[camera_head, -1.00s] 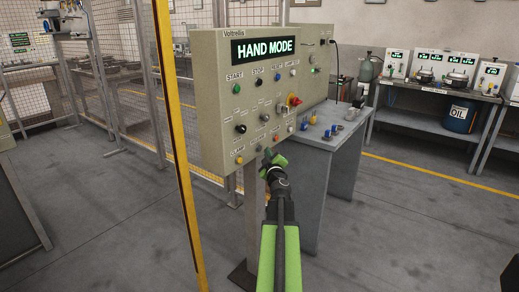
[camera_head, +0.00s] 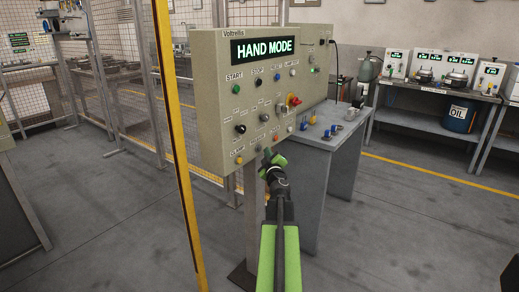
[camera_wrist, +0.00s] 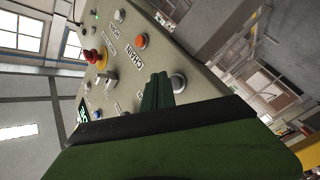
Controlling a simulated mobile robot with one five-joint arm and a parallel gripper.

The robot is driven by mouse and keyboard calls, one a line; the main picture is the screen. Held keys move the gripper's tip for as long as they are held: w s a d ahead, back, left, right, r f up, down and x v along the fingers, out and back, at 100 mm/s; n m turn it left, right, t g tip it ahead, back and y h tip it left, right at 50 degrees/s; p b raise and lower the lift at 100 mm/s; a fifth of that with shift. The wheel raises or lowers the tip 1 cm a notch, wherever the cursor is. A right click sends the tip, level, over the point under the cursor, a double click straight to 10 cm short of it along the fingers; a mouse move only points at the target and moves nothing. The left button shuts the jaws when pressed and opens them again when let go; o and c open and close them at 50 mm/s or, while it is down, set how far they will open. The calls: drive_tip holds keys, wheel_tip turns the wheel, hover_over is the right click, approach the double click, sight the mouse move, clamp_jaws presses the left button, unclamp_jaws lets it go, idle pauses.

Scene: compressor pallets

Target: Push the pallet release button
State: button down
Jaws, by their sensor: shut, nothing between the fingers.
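The beige control panel (camera_head: 215,95) stands upright on a post, and its display reads HAND MODE. My gripper (camera_head: 272,158) is green and shut, with nothing in it, at the panel's lower edge. In the wrist view my gripper (camera_wrist: 158,90) points at the panel face beside a pale round button (camera_wrist: 178,82). I cannot tell whether it touches the panel. An orange button (camera_wrist: 141,41) lies further up in that view, near a label that seems to read CHAIN. No release label is readable, so I cannot tell which button is the pallet release.
A yellow post (camera_head: 172,120) and mesh fence are at left. Open floor lies at right.

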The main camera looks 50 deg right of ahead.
drive_tip(key=shift+w, duration=0.45)
